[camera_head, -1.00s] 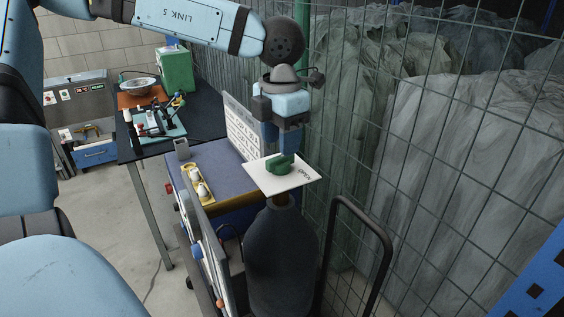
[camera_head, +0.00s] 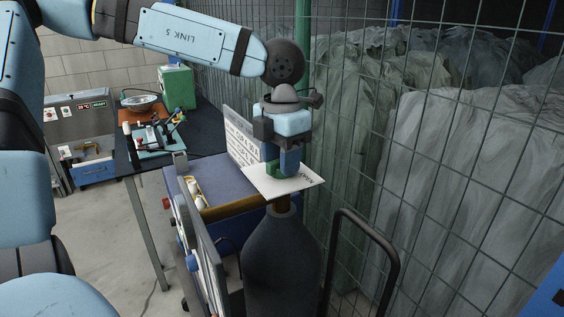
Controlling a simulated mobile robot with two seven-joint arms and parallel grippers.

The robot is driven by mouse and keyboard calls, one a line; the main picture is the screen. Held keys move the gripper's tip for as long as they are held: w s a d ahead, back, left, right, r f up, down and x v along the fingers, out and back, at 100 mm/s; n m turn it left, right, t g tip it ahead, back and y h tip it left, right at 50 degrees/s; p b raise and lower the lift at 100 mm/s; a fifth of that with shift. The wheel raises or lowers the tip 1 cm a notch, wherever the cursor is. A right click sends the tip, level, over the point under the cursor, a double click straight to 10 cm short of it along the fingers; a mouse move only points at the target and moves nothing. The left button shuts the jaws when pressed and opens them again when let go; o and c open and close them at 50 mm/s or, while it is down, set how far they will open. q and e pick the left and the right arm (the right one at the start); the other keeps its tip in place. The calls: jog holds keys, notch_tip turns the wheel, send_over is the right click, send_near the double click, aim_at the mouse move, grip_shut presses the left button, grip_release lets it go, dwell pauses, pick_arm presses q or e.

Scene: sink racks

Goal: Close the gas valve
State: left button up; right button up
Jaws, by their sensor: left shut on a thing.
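A dark gas cylinder (camera_head: 283,255) stands upright on a trolley. A white label plate (camera_head: 259,183) lies flat over its top. The green valve knob (camera_head: 273,169) sits on the plate and is mostly hidden by my fingers. My left gripper (camera_head: 282,170) comes down from above with its blue fingers on the knob, shut on it. My right gripper is not in view.
A black trolley handle (camera_head: 372,232) rises right of the cylinder. A wire mesh fence (camera_head: 400,170) with wrapped bales behind it runs along the right. A blue-topped cart (camera_head: 222,178) stands close on the left, with a dark table (camera_head: 205,130) behind it.

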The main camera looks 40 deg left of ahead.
pick_arm(q)
jog(key=shift+f+n+b, duration=0.15)
jog(key=shift+n+b, duration=0.45)
jog(key=shift+f+n+b, duration=0.1)
jog(key=shift+n+b, duration=1)
jog(key=shift+b, duration=0.05)
jog(key=shift+n+b, duration=1.45)
jog(key=shift+n, duration=0.15)
jog(key=o, duration=0.6)
jog(key=shift+r, duration=0.3)
jog(key=shift+r+p, duration=1.6)
jog(key=shift+r, duration=0.9)
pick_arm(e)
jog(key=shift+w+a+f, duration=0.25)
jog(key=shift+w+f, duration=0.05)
pick_arm(q)
jog(key=shift+s+f, duration=0.1)
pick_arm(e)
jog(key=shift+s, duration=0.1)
